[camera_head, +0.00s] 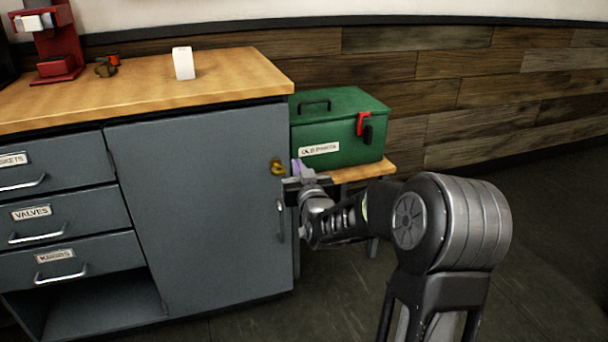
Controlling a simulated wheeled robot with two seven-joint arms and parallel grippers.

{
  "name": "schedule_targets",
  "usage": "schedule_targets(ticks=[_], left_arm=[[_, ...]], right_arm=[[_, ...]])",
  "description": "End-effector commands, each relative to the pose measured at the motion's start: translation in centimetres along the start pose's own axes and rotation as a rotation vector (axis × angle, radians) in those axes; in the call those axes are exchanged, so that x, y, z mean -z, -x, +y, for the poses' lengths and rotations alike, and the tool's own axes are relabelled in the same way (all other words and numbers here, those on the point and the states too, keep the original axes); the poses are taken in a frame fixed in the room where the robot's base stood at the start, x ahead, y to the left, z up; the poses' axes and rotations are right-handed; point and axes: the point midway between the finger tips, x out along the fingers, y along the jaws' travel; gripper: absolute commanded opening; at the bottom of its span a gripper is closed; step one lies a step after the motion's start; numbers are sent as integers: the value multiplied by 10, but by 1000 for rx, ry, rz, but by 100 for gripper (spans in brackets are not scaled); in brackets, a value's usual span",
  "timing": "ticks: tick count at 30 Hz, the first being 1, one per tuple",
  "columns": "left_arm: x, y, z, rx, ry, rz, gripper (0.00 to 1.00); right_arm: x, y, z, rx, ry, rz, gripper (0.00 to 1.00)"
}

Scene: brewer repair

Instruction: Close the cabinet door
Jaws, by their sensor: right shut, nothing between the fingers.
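The grey cabinet door (200,215) is under the wooden worktop, to the right of the drawers. It looks flush with the cabinet front, or nearly so; a small gap cannot be ruled out. Its vertical handle (280,220) is near the right edge, with a brass lock (277,167) above it. My right gripper (296,171) is shut and empty at the door's right edge, just right of the lock. I cannot tell whether it touches the door. My left gripper is not in view.
A green toolbox (340,128) labelled for old parts sits on a small wooden table (385,166) behind my right arm. Labelled drawers (70,218) are at left, above an open shelf (95,305). A white box (183,63) and a red machine (58,45) stand on the worktop (220,85).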

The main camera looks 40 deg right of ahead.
Motion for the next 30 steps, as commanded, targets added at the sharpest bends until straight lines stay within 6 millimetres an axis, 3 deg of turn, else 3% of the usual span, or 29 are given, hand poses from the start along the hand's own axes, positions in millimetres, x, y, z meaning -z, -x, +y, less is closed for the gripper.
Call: schedule_targets(ticks=[3,9,30], left_arm=[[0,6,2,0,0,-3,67],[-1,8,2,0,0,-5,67],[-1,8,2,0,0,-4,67]], right_arm=[[2,22,3,-1,-1,-1,0],[0,39,4,-1,0,-1,0],[-5,41,3,3,-17,-18,0]])
